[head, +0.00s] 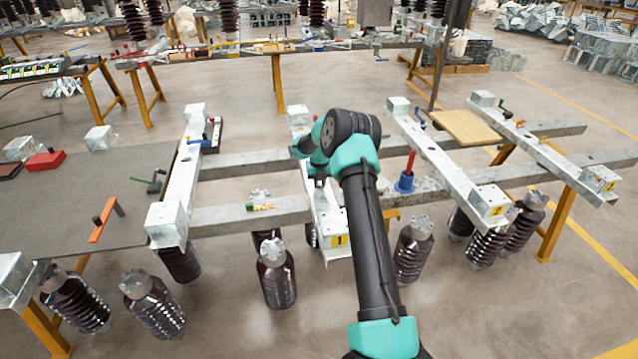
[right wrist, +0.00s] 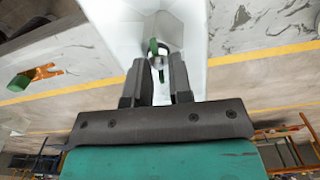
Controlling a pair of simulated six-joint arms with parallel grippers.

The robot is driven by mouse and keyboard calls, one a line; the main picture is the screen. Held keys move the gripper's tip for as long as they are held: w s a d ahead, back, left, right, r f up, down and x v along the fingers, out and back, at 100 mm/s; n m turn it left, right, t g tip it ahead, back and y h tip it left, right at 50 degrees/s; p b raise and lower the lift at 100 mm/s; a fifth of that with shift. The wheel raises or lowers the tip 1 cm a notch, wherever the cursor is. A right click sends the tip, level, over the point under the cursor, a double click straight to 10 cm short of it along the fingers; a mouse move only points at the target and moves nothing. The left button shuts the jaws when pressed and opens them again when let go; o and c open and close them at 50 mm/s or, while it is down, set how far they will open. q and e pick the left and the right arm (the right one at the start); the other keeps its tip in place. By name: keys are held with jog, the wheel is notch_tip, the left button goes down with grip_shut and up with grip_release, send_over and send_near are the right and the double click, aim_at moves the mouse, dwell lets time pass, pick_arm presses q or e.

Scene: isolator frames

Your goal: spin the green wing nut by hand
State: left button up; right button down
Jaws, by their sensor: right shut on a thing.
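The green wing nut (right wrist: 153,46) shows in the right wrist view, at the far end of my fingers on a white metal frame bar (right wrist: 130,25). A bit of bare metal shows beside it. My right gripper (right wrist: 155,70) is shut on the wing nut, one finger on each side; the exact contact is partly hidden. In the head view my right gripper (head: 318,172) is over the middle frame bar (head: 322,208) marked 1. My own wrist hides the wing nut there. My left gripper is not in view.
A red-handled tool stands in a blue cup (head: 404,183) right of my arm. Small orange and green pieces (head: 260,206) lie on the grey beam to the left. A wooden board (head: 465,127) lies at the right. Dark insulators (head: 276,280) stand below the beams.

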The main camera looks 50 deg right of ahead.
aim_at(320, 184)
jog(key=shift+f+n, duration=0.1)
jog(key=shift+n, duration=0.5)
jog(key=c, duration=1.2)
grip_release()
jog(key=shift+o, duration=0.2)
notch_tip(320, 184, up, 18)
jog(key=shift+f, duration=0.25)
